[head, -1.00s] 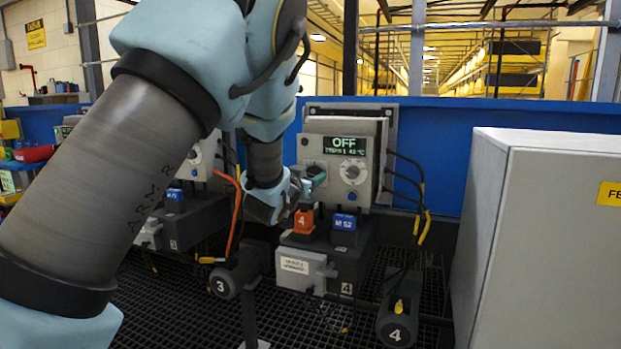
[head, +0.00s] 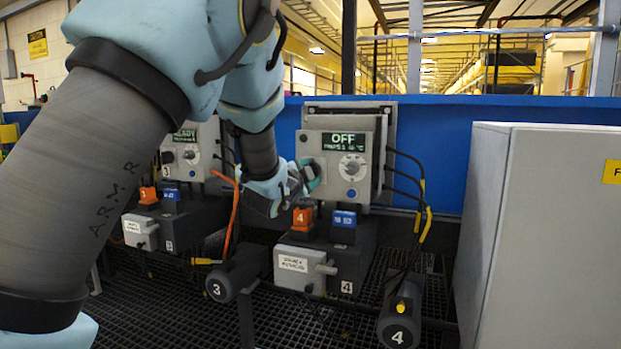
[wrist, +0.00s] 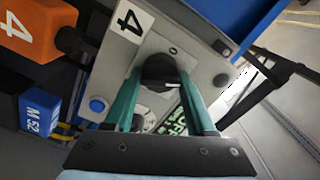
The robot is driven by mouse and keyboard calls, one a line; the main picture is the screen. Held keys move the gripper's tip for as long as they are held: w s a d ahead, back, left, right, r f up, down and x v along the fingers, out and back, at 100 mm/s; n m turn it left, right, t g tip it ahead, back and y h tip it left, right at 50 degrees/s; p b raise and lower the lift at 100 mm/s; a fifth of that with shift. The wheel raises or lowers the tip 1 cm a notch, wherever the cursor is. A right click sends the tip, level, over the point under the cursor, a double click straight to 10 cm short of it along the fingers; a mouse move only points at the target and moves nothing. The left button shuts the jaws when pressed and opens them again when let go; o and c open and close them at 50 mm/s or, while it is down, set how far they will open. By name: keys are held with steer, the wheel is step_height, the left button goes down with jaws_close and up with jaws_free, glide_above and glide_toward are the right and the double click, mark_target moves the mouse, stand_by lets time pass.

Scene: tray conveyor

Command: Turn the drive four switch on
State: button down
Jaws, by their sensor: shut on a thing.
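The drive four box (head: 376,150) is grey, and its display (head: 345,139) reads OFF. My gripper (head: 312,172) is at the left part of its front face. In the wrist view the teal fingers of my gripper (wrist: 161,82) are closed on both sides of a black rotary switch (wrist: 160,68) on the panel with the "4" label (wrist: 128,20). The fingers hide part of the switch, and its exact turn angle is hard to read. In the head view the switch is hidden behind my gripper.
Below the box are an orange block marked 4 (head: 303,218) and a blue block (head: 344,218). The drive three box (head: 207,150), its display reading READY, stands at left. A large grey cabinet (head: 550,230) stands at right. Cables (head: 425,215) hang beside the box.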

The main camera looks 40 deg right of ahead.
steer(key=m+b, duration=0.1)
steer(key=m, duration=0.4)
steer(key=shift+f+b, duration=0.15)
steer(key=shift+b, duration=0.25)
stand_by(0.3)
steer(key=shift+c, duration=1.1)
jaws_free()
steer(key=v, duration=1)
steer(key=shift+s+a+p, duration=0.2)
steer(key=shift+a+p, duration=0.15)
